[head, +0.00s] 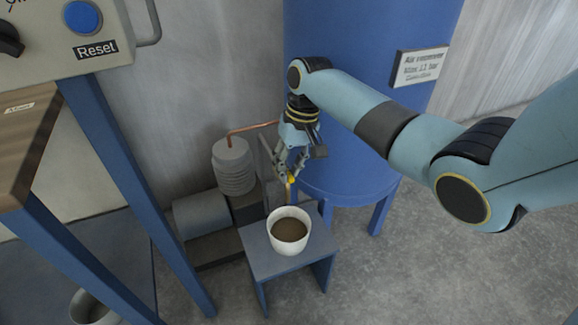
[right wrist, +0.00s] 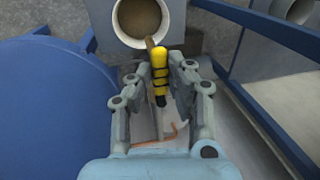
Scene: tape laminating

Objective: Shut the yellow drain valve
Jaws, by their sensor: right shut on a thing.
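The yellow drain valve (head: 291,180) is a small yellow handle low in front of the blue tank. In the right wrist view its ribbed yellow grip (right wrist: 160,70) with dark bands lies between the two fingers. My right gripper (head: 290,174) points down and is shut on this handle. A white cup (head: 290,246) with brown liquid stands just below and in front of the valve; it also shows in the right wrist view (right wrist: 114,38). A thin brown streak (right wrist: 150,43) runs between the handle and the cup's opening. My left gripper is out of view.
The cup stands on a small blue stand (head: 262,262). The large blue tank (head: 345,130) rises behind my gripper. A grey compressor (head: 232,168) with a copper pipe (head: 250,127) stands left of it. A blue-legged bench (head: 130,180) fills the left. Floor at right is clear.

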